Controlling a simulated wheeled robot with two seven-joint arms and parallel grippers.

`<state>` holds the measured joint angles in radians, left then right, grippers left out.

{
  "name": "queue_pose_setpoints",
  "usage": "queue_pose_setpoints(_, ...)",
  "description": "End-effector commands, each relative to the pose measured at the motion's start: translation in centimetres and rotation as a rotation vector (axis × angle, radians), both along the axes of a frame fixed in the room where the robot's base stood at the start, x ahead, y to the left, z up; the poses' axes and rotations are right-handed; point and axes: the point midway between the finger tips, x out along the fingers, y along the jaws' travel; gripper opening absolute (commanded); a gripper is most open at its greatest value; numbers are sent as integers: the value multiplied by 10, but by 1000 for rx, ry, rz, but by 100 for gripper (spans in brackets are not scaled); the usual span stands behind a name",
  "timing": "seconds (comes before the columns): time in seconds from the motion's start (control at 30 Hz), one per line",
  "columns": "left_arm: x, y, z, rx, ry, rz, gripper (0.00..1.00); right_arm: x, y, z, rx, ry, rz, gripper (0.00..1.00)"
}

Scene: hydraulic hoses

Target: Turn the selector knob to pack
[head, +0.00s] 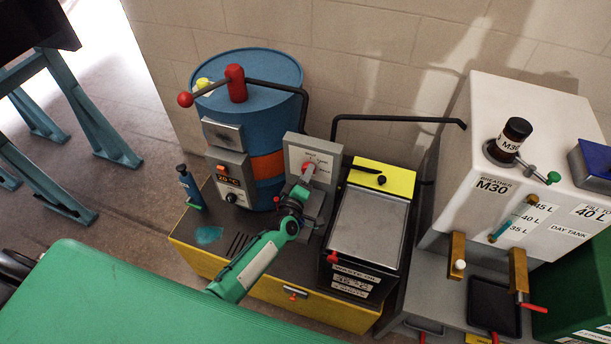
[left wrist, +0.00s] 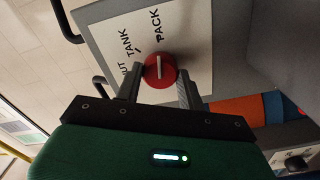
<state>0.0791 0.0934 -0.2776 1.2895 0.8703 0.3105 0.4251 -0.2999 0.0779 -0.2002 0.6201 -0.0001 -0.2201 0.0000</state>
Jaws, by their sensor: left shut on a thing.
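The red selector knob (left wrist: 160,70) sits on a pale plate (left wrist: 195,40) marked SHUT, TANK and PACK. Its white line runs up the left wrist picture, towards the side where PACK is printed; I cannot tell whether it is exactly on the PACK mark. My left gripper (left wrist: 157,87) is shut on the knob, one finger on each side. In the head view the knob (head: 309,168) shows small on the grey panel (head: 325,155), with my left gripper (head: 303,185) at it. My right gripper is not in view.
A blue drum (head: 260,90) with an orange band stands left of the panel. A yellow-topped unit (head: 385,178) with a metal tray is to the right. A white breather tank (head: 535,100) stands farther right. A black hose (head: 395,118) runs behind. A blue bottle (head: 188,186) stands at the left.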

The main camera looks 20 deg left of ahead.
Motion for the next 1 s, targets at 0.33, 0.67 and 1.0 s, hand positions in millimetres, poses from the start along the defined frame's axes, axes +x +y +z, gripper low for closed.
queue_pose_setpoints(0.33, -1, 0, -1, 1, 3, -1, 61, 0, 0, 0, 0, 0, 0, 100)
queue_pose_setpoints(0.67, -8, 0, -2, -1, 1, -1, 61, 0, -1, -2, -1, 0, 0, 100)
queue_pose_setpoints(1.0, -62, 2, -4, -1, 2, 1, 61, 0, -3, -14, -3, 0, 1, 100)
